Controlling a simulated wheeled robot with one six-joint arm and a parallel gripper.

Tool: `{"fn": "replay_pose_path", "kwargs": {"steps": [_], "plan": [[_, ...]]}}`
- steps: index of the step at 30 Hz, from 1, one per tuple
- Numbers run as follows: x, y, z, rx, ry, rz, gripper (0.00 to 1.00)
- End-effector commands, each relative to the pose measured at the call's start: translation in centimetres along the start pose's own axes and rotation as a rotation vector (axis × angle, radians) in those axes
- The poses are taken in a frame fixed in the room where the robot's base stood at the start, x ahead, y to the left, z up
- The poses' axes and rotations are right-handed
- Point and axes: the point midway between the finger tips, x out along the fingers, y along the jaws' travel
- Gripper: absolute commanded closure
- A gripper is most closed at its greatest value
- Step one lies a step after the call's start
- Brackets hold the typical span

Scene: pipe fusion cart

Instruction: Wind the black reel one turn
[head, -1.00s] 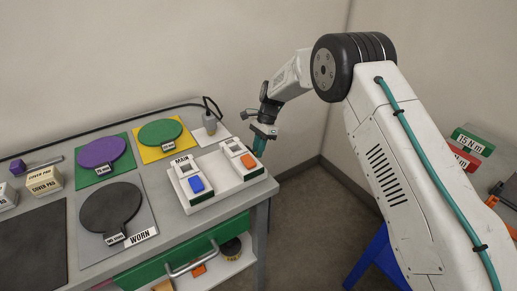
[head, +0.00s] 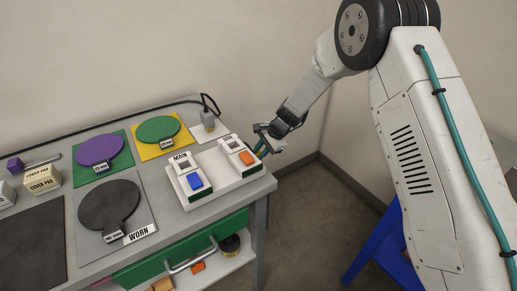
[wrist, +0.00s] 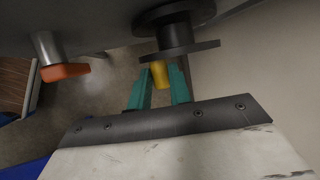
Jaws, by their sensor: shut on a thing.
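In the wrist view the black reel (wrist: 178,30) shows at the top, with a wide flange and a dark hub, mounted on a grey side face. A yellow handle (wrist: 160,69) sticks out from its flange. My gripper (wrist: 160,84) has teal fingers on either side of the yellow handle and is shut on it. In the head view my gripper (head: 263,148) is at the right edge of the cart, just beyond the white tray; the reel and its handle are hidden there.
An orange grip on a grey shaft (wrist: 62,71) stands out left of the reel. The cart top (head: 182,222) carries a white tray (head: 236,184) with blue and orange switches. A green drawer (head: 230,232) is at its front. A blue stand (head: 378,245) is at right. Open floor lies between.

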Motion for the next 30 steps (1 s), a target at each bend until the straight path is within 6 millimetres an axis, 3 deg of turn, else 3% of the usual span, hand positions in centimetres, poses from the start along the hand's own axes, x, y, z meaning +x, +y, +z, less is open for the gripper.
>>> {"fn": "replay_pose_path", "kwargs": {"steps": [30], "plan": [[3.9,3.2,-1.5,-0.327,-0.008,-0.797,1.0]]}}
